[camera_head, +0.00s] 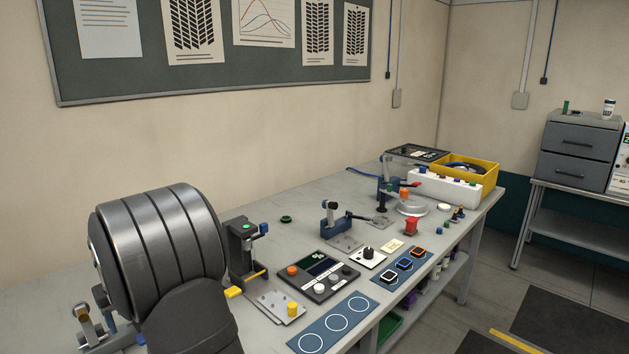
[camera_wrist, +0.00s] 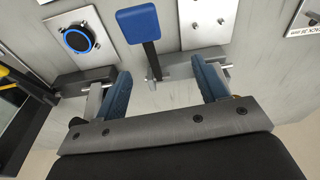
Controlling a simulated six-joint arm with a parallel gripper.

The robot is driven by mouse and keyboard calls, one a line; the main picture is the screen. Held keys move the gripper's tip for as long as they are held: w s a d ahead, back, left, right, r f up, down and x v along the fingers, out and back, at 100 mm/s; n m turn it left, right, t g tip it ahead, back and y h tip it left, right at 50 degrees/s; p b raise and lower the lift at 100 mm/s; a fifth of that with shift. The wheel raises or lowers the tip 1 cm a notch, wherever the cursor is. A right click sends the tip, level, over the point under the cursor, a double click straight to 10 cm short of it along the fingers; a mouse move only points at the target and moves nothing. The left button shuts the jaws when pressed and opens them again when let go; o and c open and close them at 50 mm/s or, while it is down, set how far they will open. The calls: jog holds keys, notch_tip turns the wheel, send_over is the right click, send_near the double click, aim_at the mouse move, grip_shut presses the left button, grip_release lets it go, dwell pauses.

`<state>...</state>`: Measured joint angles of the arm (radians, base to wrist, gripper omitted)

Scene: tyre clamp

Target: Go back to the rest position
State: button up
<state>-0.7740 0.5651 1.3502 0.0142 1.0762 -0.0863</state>
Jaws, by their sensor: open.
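My gripper (camera_wrist: 163,85) shows in the wrist view with its two blue fingers spread apart and nothing held between them. A lever with a blue pad and a dark stem (camera_wrist: 138,22) shows in the gap ahead of the fingers, apart from both. I cannot tell its exact depth from the fingertips. In the head view a large grey grooved cylinder (camera_head: 160,245) fills the left foreground. It hides much of the near end of the bench, and I cannot make out my gripper there for certain.
A plate carries a black knob with a blue ring (camera_wrist: 75,38), left of my gripper. A screwed plate (camera_wrist: 205,18) lies ahead. The bench (camera_head: 345,190) holds a dark control box (camera_head: 322,275), a blue clamp (camera_head: 330,217), a red button (camera_head: 411,226) and a yellow bin (camera_head: 487,174).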

jog(key=shift+m, duration=0.4)
jog(key=s+a+f, duration=0.1)
jog(key=s, duration=0.1)
jog(key=s+a+f, duration=0.2)
jog(key=s, duration=0.1)
jog(key=s+a+f, duration=0.1)
jog(key=s+a, duration=0.1)
jog(key=shift+s+a+f, duration=0.1)
jog(key=shift+s+f, duration=0.2)
notch_tip(320, 180, down, 4)
jog(key=shift+w+r, duration=0.1)
jog(key=shift+r, duration=0.05)
jog(key=shift+f, duration=0.6)
